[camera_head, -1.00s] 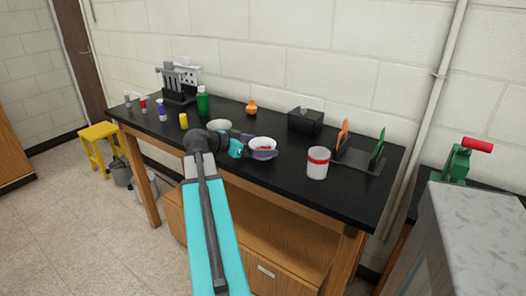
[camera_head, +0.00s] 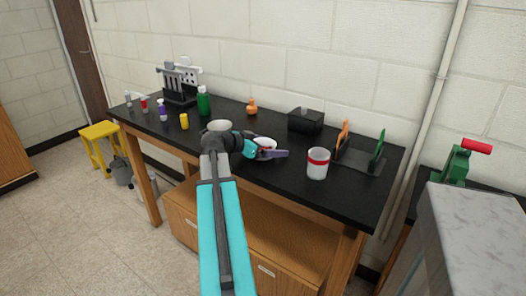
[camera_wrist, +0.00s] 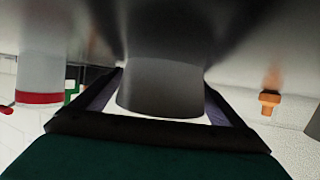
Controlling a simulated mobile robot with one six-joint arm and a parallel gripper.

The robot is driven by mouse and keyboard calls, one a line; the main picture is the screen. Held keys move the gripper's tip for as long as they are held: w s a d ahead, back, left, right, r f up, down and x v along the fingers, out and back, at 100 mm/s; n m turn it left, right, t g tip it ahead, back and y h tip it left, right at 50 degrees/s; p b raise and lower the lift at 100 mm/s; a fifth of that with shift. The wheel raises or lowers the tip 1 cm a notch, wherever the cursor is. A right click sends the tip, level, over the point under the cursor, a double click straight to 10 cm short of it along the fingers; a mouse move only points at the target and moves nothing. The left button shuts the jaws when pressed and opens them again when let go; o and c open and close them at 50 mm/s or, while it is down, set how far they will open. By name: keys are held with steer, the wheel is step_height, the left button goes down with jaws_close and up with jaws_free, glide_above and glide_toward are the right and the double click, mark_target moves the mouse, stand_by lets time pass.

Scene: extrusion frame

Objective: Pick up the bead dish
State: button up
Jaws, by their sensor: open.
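In the wrist view the picture is upside down, and my gripper (camera_wrist: 162,85) is open with a dark finger on each side of a shaded grey round body, which looks like the dish (camera_wrist: 160,75). I cannot tell whether the fingers touch it.
A white can with a red band (camera_head: 318,163) stands to the right. Another pale bowl (camera_head: 220,126) sits just left, behind my arm. Bare bench lies in front of the box.

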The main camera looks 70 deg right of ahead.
steer(key=shift+d, duration=0.1)
steer(key=shift+c, duration=0.3)
steer(key=c, duration=1.1)
steer(key=shift+o, duration=0.2)
steer(key=shift+r, duration=0.15)
